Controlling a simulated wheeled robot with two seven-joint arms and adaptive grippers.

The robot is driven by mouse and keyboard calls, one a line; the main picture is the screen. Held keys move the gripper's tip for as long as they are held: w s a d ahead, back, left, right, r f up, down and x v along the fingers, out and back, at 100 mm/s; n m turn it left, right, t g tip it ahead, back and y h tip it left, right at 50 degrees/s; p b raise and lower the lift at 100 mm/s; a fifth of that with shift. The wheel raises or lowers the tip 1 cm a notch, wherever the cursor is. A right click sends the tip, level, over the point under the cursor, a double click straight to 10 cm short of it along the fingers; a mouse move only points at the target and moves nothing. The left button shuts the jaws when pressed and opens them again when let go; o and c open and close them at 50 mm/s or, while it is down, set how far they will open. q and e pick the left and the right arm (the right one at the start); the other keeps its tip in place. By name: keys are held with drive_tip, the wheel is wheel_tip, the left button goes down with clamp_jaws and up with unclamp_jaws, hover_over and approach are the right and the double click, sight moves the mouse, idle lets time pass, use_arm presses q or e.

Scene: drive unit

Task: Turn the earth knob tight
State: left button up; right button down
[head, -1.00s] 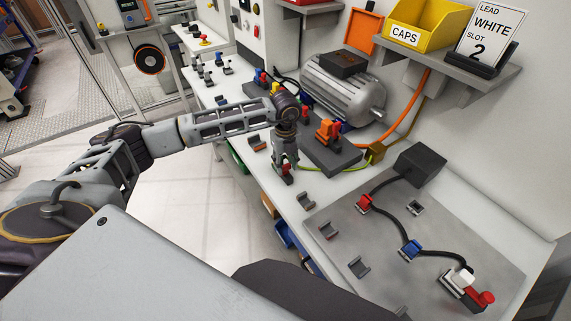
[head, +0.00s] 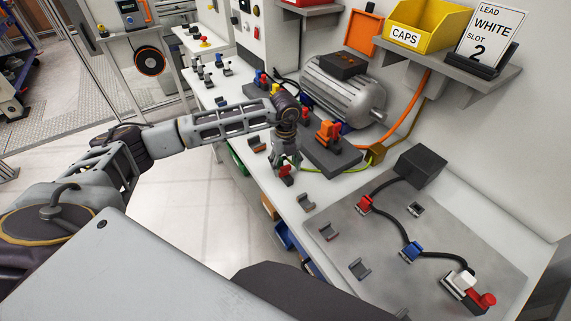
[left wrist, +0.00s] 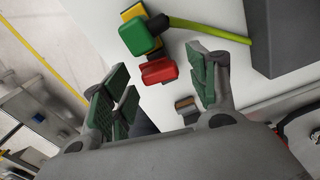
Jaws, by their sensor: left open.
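A red knob (left wrist: 160,71) shows in the left wrist view beside a green block (left wrist: 136,38) and a yellow piece. A yellow-green lead (left wrist: 208,29) runs from there to the right. I cannot tell for sure whether the red knob is the earth knob. In the head view the red knob (head: 286,170) is at the bench's front edge, at my left gripper (head: 286,166). The gripper is open, pointing down, with its fingers apart on either side of the knob. The green block is hidden there by the gripper. My right gripper is in neither view.
A grey motor (head: 343,88) stands behind the gripper, with a dark block (head: 330,153) carrying orange and red parts close to its right. A grey plate (head: 385,262) with a black cable lies at the right.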

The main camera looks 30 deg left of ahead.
sight(285, 166)
use_arm(q)
wheel_tip(285, 166, up, 12)
idle(0.7)
